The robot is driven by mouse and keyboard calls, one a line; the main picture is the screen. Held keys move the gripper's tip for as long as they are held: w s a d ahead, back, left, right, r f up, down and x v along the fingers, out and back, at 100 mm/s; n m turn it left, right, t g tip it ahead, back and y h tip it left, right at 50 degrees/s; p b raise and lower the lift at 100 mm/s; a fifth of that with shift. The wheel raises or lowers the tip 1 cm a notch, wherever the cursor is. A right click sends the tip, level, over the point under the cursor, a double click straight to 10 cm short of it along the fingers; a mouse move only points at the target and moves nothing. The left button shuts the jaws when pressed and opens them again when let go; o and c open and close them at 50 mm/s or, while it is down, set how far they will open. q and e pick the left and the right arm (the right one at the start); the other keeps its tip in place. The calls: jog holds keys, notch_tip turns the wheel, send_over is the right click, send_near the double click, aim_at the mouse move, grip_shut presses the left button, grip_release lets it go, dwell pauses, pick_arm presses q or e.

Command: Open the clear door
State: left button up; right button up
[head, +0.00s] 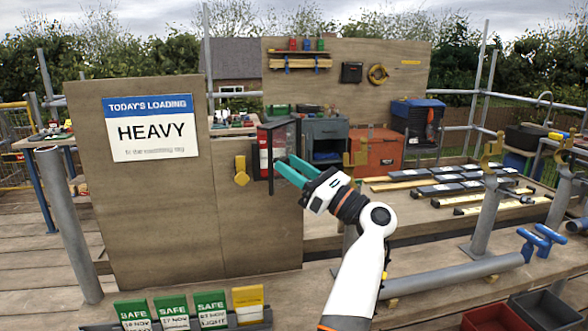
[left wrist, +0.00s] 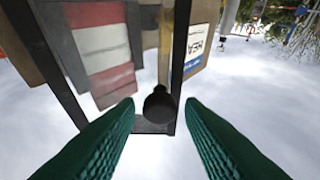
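A dark-framed cabinet with a clear door (head: 270,185) is at the right end of the wooden board in the head view. A red thing with a pale band (head: 264,152) shows inside. In the left wrist view, the door's dark frame (left wrist: 184,45) surrounds a see-through pane, with the red and white thing (left wrist: 100,50) behind it. A round dark knob (left wrist: 160,104) is on the frame. My left gripper (head: 284,170) is at the door, its green fingers open on either side of the knob (left wrist: 160,125), with gaps. Whether the door is ajar is unclear. My right gripper is out of view.
The wooden board (head: 160,215) carries a HEAVY sign (head: 150,128) and a yellow fitting (head: 241,170) left of the cabinet. SAFE cards (head: 172,312) stand along the front edge.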

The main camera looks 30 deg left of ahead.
pick_arm(q)
jog(key=shift+o, duration=0.5)
jog(key=shift+r, duration=0.15)
notch_tip(320, 180, up, 10)
jog(key=shift+b, duration=0.45)
jog(key=shift+c, duration=0.5)
